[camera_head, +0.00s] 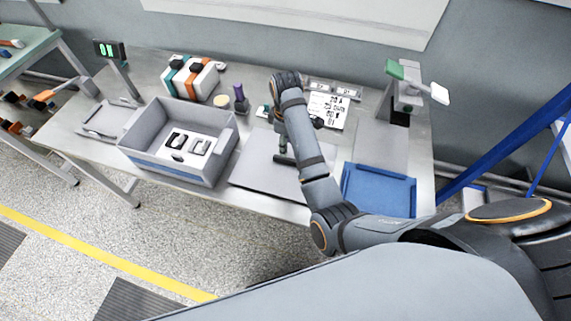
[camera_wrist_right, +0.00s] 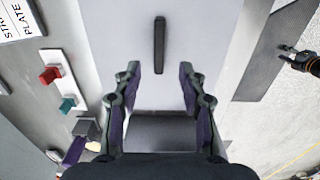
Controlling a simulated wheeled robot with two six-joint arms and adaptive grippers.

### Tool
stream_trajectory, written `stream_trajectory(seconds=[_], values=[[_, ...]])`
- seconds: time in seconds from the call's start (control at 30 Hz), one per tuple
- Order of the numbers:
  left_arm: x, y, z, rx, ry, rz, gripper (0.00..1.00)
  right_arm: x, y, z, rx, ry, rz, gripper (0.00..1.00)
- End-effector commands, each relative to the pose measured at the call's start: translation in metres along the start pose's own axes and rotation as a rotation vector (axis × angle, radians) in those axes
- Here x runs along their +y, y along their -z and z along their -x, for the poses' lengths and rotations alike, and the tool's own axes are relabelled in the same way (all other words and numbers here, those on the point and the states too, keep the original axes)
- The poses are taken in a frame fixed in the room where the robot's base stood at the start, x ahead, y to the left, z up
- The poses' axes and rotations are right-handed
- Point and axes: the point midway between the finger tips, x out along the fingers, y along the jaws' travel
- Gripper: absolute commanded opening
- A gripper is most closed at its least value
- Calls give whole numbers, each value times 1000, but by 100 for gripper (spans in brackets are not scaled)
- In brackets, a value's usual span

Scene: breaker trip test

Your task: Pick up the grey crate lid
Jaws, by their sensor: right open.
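The grey crate lid (camera_head: 250,176) lies flat on the bench under my right forearm, partly covered by it. Its dark bar handle (camera_head: 285,160) shows beside the forearm. In the right wrist view, a pale panel (camera_wrist_right: 205,35) that looks like this lid carries the black bar handle (camera_wrist_right: 159,45). My right gripper (camera_wrist_right: 159,70) is open and empty, with its fingers apart on either side of the handle's line. The handle lies mostly beyond the fingertips, and the height between them is unclear. In the head view, the gripper is largely hidden by my arm.
An open grey crate (camera_head: 160,171) holding black and white parts stands left of the lid. A blue tray-like piece (camera_head: 378,192) lies to the right.

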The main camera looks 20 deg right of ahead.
Motion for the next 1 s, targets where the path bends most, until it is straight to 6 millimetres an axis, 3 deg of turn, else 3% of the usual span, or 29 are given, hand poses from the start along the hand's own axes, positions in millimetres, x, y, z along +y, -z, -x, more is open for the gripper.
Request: stream_trajectory(seconds=[0.17,0.37,0.6,0.87,1.0], values=[[-2,-12,4,-19,2,-1,40,0,-1,-21,-2,0,-2,42],[-1,4,7,4,1,0,40,-1,-1,-30,-3,1,-2,42],[-1,12,15,15,0,1,40,-4,0,-69,-2,1,-2,42],[1,7,15,8,-3,2,40,-4,1,-76,0,-1,-3,42],[1,6,15,5,-3,2,40,-4,1,-75,0,-1,-3,25]])
